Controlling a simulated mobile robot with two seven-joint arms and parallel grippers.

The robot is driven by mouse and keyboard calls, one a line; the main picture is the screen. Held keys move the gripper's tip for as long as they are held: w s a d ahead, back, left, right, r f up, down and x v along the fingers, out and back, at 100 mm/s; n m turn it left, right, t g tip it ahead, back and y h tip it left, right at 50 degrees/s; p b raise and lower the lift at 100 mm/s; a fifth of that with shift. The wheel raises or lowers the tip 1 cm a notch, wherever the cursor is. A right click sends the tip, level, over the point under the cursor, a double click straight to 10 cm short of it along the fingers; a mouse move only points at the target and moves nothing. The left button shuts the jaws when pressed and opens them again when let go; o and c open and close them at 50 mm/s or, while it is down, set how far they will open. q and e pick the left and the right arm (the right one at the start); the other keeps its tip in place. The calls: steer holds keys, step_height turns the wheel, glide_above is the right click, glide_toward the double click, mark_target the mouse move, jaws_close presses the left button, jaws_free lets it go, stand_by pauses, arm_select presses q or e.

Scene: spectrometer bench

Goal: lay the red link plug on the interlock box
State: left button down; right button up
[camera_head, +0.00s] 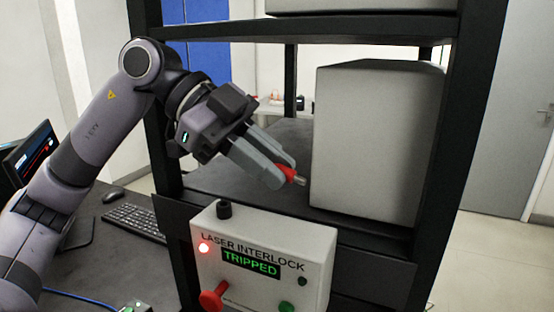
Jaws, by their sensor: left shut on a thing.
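The red link plug (289,174) has a red body and a metal tip that points right. My left gripper (276,176) is shut on it and holds it in the air, above and behind the top of the interlock box. The interlock box (319,246) is white, with the words LASER INTERLOCK, a lit green TRIPPED display, a lit red lamp, a red knob and a black knob on its top left. The plug appears apart from the box. My right gripper is not in view.
A large grey case (365,145) stands on the rack shelf just right of the plug. Black rack posts (441,150) rise on both sides. A keyboard (134,220), a mouse (113,195) and a monitor (30,155) are on the desk at left.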

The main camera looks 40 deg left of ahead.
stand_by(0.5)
arm_select(q)
steer(key=b, duration=0.5)
glide_toward(298, 234)
steer(key=shift+x, duration=2.35)
steer(key=shift+w, duration=0.1)
steer(key=c, duration=1)
jaws_free()
steer(key=shift+d+f, duration=0.1)
steer(key=shift+f, duration=0.05)
steer(key=v, duration=0.7)
steer(key=shift+r, duration=0.25)
